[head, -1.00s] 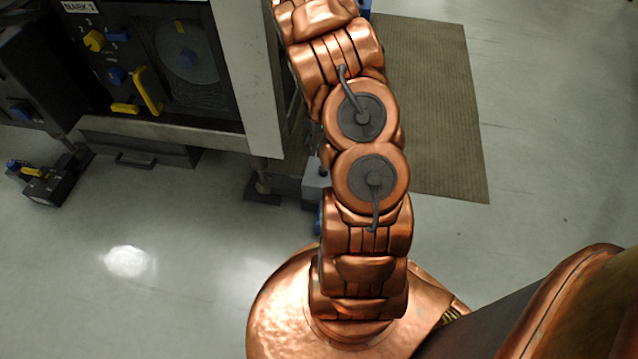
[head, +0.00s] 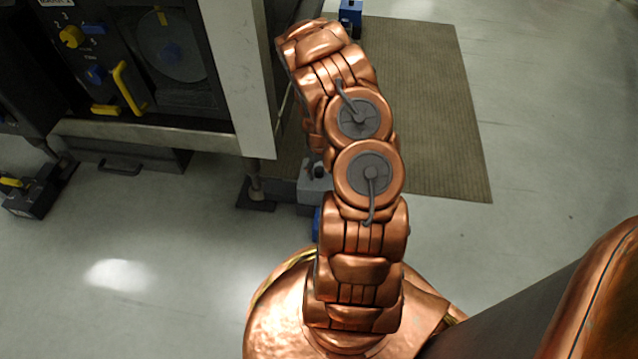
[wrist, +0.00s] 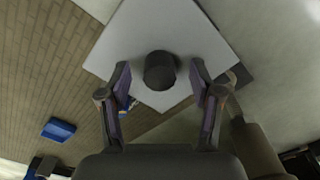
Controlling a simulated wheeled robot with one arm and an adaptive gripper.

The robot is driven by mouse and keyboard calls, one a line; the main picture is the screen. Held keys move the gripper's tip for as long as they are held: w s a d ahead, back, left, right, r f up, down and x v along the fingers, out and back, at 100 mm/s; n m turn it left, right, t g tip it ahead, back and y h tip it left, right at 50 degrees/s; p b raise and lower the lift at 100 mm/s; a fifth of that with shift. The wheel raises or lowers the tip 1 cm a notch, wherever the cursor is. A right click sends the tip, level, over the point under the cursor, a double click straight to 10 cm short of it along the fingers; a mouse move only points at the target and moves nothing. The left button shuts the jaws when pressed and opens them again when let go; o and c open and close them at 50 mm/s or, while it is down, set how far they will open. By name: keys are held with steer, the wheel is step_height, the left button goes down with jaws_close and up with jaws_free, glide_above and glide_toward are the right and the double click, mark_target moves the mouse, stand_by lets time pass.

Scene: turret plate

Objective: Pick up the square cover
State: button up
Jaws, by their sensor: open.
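The square cover (wrist: 195,35) shows in the wrist view as a pale, flat square with a dark round knob (wrist: 160,70) near its middle. My gripper (wrist: 160,76) is open, with one finger on each side of the knob in the picture. Gaps show between both fingers and the knob, and I cannot tell the height between them. The near part of the cover is partly hidden by the fingers.
In the head view a dark machine panel (head: 165,95) with yellow and blue controls stands at the left. A brown ribbed mat (head: 430,110) lies at the right with a blue block (head: 350,15) by its far edge. Open floor (head: 560,120) lies further right.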

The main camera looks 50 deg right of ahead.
steer(key=shift+f, duration=0.5)
steer(key=shift+r, duration=0.1)
jaws_close()
stand_by(0.3)
